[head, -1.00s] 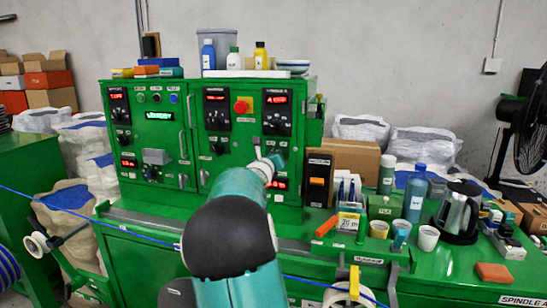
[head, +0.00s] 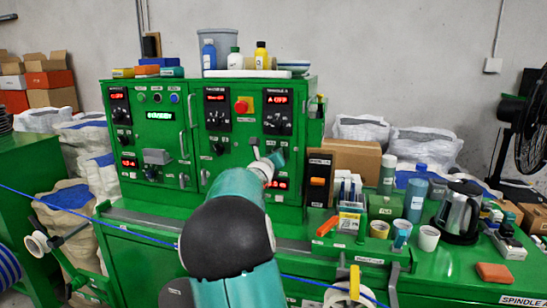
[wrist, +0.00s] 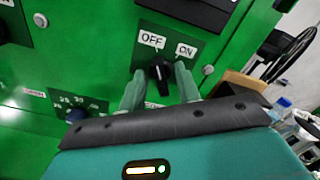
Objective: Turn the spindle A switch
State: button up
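The spindle A switch (wrist: 160,72) is a black rotary knob on a dark green plate with white OFF and ON labels. Its white mark appears to lie on the OFF side. My gripper (wrist: 157,86) has its two green fingers apart, one on each side of the knob. I cannot tell whether either finger touches it. In the head view, my gripper (head: 277,158) is at the cabinet front, below the black spindle A panel (head: 278,122), and hides most of the switch. The red display (head: 278,100) on that panel appears to read A OFF.
The green cabinet (head: 152,175) carries other knobs, displays and a red emergency button (head: 242,106). A black box with an orange switch (head: 318,182) stands right of my gripper. A blue cable (head: 75,213) crosses the front.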

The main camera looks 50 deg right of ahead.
jog(key=v, duration=1.3)
jog(key=shift+s+a, duration=0.2)
jog(key=shift+a, duration=0.15)
jog(key=s+a+f+m+y, duration=0.4)
jog(key=a+m, duration=0.5)
jog(key=a, duration=0.6)
jog(key=s+a+f+m+g+y, duration=0.1)
jog(key=s+a+f+m+y, duration=0.3)
jog(key=s+a+m+y, duration=0.3)
jog(key=s+a+f+m+y, duration=0.5)
jog(key=a+m, duration=0.7)
jog(key=a, duration=1)
jog(key=shift+s+a+m+y, duration=0.3)
jog(key=shift+s+m, duration=0.1)
